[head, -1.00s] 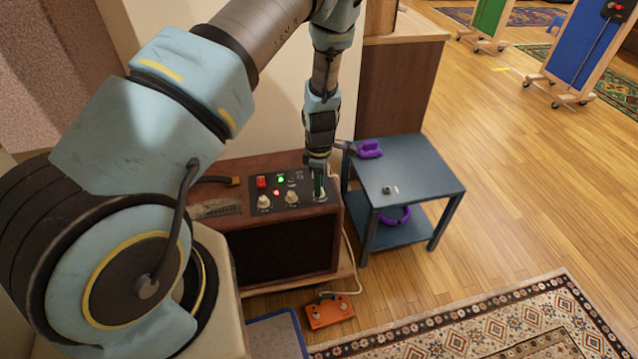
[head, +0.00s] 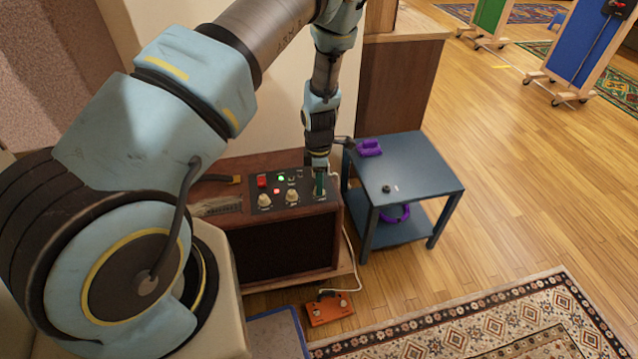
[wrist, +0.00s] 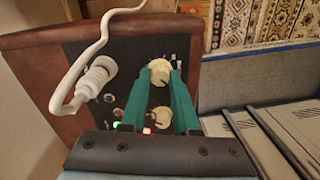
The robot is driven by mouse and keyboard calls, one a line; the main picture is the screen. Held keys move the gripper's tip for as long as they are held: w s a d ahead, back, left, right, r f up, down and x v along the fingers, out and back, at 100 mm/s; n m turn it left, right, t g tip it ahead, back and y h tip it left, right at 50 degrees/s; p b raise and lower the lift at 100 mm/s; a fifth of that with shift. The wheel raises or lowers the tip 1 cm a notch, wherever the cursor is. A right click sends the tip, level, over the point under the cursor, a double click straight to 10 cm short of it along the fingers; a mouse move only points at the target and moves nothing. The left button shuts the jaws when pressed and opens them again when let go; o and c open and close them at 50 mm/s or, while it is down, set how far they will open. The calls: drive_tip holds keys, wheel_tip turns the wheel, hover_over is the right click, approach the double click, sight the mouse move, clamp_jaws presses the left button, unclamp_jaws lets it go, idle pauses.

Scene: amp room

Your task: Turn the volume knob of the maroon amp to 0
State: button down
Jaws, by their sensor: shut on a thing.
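The maroon amp (head: 290,247) stands against the wall with its dark control panel on top. Two cream knobs show there, the left one (head: 264,201) and the middle one (head: 292,196). My gripper (head: 319,193) points down at the panel's right end. In the wrist view, my gripper (wrist: 160,70) has its green fingers on both sides of a cream knob (wrist: 159,69) and is shut on it. Another cream knob (wrist: 160,117) lies between the fingers nearer the palm, not gripped. The labels and the held knob's pointer are not readable.
A white cable plug (wrist: 97,74) stands in the panel beside my fingers. A red switch (head: 262,181) and lit lamps are on the panel. An orange pedal (head: 330,309) lies on the floor. A blue side table (head: 425,175) with purple items stands close on the right.

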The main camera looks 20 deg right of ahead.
drive_tip(key=c, duration=0.7)
unclamp_jaws()
drive_tip(key=shift+o, duration=0.2)
drive_tip(key=shift+r, duration=0.1)
wheel_tip(320, 180, up, 11)
drive_tip(key=shift+w, duration=0.15)
drive_tip(key=s+a+r+m+t+p, duration=0.1)
drive_tip(key=s+a+r+m, duration=0.2)
drive_tip(key=a+r+m, duration=0.5)
drive_tip(key=s+a+r+m+t+p, duration=0.1)
drive_tip(key=s+a+r+m, duration=0.3)
drive_tip(key=a+r, duration=1.3)
drive_tip(key=a+m+p, duration=0.1)
drive_tip(key=a+m, duration=0.2)
drive_tip(key=m, duration=0.1)
drive_tip(key=shift+s+p, duration=0.25)
drive_tip(key=shift+p, duration=0.05)
